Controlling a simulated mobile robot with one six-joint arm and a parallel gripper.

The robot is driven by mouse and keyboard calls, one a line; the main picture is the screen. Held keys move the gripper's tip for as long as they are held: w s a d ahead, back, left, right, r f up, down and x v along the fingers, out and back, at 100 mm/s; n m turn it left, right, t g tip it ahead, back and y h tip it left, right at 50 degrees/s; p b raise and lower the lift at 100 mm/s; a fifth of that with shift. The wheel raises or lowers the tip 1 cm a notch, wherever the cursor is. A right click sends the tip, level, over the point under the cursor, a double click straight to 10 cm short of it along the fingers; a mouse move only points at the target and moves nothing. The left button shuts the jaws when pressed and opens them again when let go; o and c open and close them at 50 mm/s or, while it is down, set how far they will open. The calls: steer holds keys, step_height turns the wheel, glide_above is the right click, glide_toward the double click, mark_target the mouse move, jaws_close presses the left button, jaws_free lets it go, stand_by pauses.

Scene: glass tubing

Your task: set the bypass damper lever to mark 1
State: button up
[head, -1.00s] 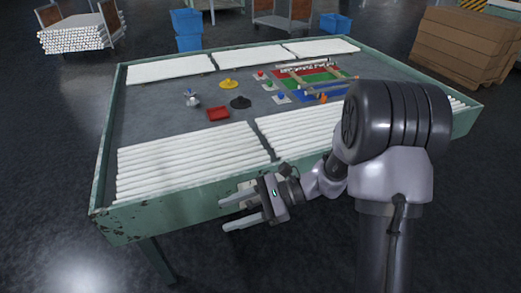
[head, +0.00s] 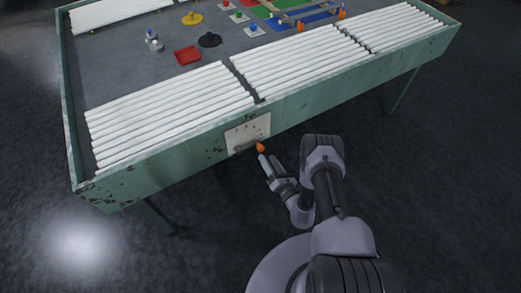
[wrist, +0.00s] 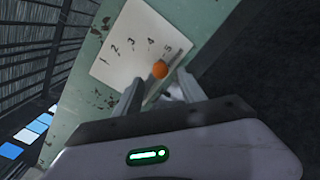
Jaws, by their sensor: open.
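The bypass damper lever's orange knob (head: 260,147) is at the lower right of a pale marked plate (head: 250,131) on the table's green front side. In the wrist view the plate (wrist: 132,45) carries the marks 1 to 5, and the orange knob (wrist: 160,69) is beside mark 5. My gripper (head: 265,160) is open just in front of the knob. In the wrist view my gripper's (wrist: 160,88) two fingers lie on either side of the knob's line. I cannot tell whether either finger touches it. The lever's arm is mostly hidden there.
White glass tubes (head: 170,110) lie in rows on the green-sided table (head: 160,172). A red tray (head: 187,56), a black piece (head: 209,40) and a yellow piece (head: 192,18) sit behind them.

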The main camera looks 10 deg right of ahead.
mark_target(261, 148)
steer(key=b+x, duration=0.2)
steer(key=x, duration=0.5)
steer(key=shift+w, duration=0.2)
steer(key=shift+a, duration=0.1)
steer(key=c, duration=1)
steer(key=shift+s, duration=0.1)
jaws_close()
steer(key=shift+s+f, duration=0.1)
steer(key=shift+f, duration=0.05)
